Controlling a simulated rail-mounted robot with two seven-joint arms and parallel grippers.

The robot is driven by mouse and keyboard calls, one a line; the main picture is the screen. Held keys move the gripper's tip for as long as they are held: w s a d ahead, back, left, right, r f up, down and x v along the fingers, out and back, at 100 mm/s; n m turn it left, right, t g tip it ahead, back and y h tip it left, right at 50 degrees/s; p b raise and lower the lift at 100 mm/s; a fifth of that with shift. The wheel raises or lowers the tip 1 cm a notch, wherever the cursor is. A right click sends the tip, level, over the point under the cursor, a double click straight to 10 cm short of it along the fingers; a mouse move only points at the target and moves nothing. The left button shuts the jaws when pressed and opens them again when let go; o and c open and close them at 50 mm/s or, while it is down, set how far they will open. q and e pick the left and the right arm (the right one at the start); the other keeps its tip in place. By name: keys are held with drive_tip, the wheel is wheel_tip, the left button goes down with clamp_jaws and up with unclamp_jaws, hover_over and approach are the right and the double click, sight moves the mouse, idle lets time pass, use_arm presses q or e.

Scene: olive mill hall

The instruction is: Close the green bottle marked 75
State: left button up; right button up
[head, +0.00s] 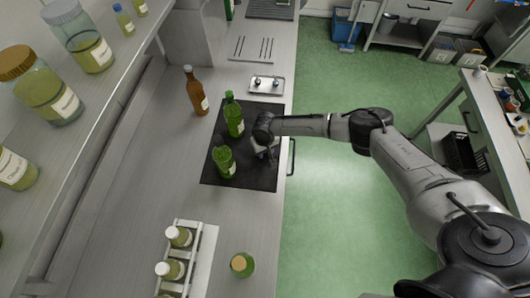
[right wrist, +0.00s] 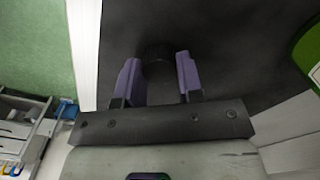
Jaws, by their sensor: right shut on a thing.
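Two green bottles stand upright on a black mat (head: 212,172) on the bench: a farther one (head: 234,118) and a nearer one (head: 224,163). Both bear pale labels, but I cannot read which is marked 75. My right gripper (head: 264,152) is low over the mat's right side, to the right of the nearer bottle and apart from it. In the right wrist view its purple fingers are shut on a small dark round piece (right wrist: 158,60), perhaps a cap. Part of a green bottle (right wrist: 309,52) shows at that view's right edge. My left gripper is not in view.
A brown bottle (head: 196,92) stands left of the mat. A small metal tray (head: 266,84) with small pieces lies beyond it. A white rack (head: 205,252) with capped jars and a cork-topped green jar (head: 242,265) stand nearer. A shelf of jars runs along the left.

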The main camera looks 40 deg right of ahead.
drive_tip(key=shift+c, duration=0.8)
drive_tip(key=shift+r, duration=0.45)
drive_tip(key=r, duration=0.3)
drive_tip(key=shift+s+d+r, duration=0.25)
drive_tip(key=shift+s+r, duration=0.1)
drive_tip(key=s+d+r, duration=0.5)
drive_tip(key=s+r, duration=0.1)
drive_tip(key=s, duration=0.3)
drive_tip(key=shift+s+d+r+p, duration=0.15)
drive_tip(key=shift+d+r+p, duration=0.05)
drive_tip(key=shift+d+p, duration=0.15)
drive_tip(key=shift+a, duration=0.1)
